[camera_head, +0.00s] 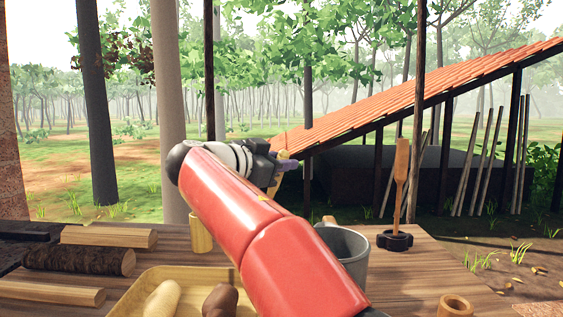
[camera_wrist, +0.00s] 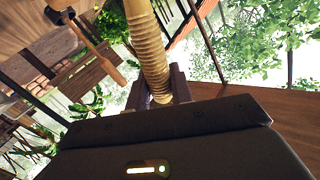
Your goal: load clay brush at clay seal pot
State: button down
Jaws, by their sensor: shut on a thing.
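I cannot tell for sure which vessel is the clay seal pot. A small tan pot (camera_head: 455,306) stands at the front right, and a grey mug (camera_head: 346,246) stands partly behind my arm.
A wooden paddle (camera_head: 401,180) stands upright in a dark base (camera_head: 394,240) right of the mug. A bamboo cup (camera_head: 200,236) stands left of my arm. Logs (camera_head: 78,260) and a yellow tray (camera_head: 140,292) with lumps fill the left. Bare tabletop (camera_head: 415,270) shows at right.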

jog(key=shift+f+b, duration=0.6)
jog(key=shift+b, duration=0.1)
dwell(1.6)
jog(key=shift+r+p, duration=2.8)
jog(key=shift+r, duration=0.85)
jog(key=shift+f, duration=0.15)
notch_tip(320, 180, down, 7)
jog(key=b, duration=0.5)
jog(key=shift+d+b, duration=0.1)
jog(key=shift+b, duration=0.2)
